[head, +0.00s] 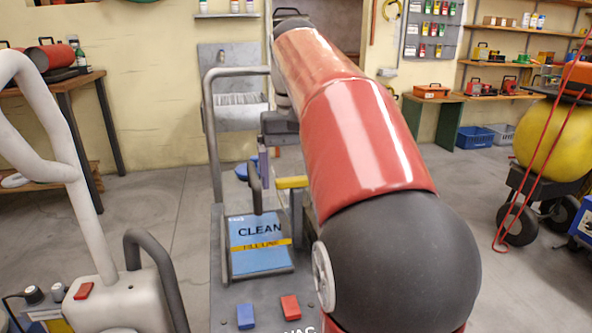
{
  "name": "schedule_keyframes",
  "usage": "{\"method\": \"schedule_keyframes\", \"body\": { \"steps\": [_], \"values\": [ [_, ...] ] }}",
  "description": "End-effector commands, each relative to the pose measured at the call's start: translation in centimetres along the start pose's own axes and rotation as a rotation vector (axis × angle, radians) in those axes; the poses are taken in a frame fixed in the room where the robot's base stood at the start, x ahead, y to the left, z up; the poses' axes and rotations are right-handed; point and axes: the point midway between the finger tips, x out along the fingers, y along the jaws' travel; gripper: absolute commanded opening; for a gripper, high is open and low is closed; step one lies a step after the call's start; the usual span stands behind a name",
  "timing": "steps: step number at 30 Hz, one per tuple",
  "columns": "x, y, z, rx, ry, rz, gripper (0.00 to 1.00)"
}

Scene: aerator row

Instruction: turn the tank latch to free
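A blue tank marked "CLEAN" and "FILL LINE" (260,262) sits upright on a grey machine with a tall tubular handle (212,140). A dark upright handle (255,188) rises at the tank's top. A yellow bar (291,182) lies level at the tank's upper right, by a grey post; it looks like the latch. My red and black arm reaches over the machine from the right. My gripper (269,156) hangs above and behind the tank, apart from the yellow bar as far as I can see. Its fingers are small and partly hidden, so their opening is unclear.
A blue button (245,316) and a red button (291,307) sit below the tank. A pale machine (105,295) with a curved handle stands at left. A yellow drum on a wheeled cart (553,140) stands at right. Open floor lies on both sides.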

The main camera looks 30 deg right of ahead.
Motion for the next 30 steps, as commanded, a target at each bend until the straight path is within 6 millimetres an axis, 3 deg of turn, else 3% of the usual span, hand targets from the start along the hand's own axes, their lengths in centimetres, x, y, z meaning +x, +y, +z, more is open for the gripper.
{"method": "schedule_keyframes", "body": {
  "steps": [1,9,20,30],
  "values": [
    [-0.01,0.0,0.0,0.0,0.0,0.0,0.82],
    [-0.02,0.0,0.0,0.0,0.0,0.0,0.46],
    [-0.22,-0.01,0.0,-0.059,0.0,-0.001,0.46],
    [-0.35,0.02,0.01,-0.306,0.0,-0.001,0.46]
  ]
}}
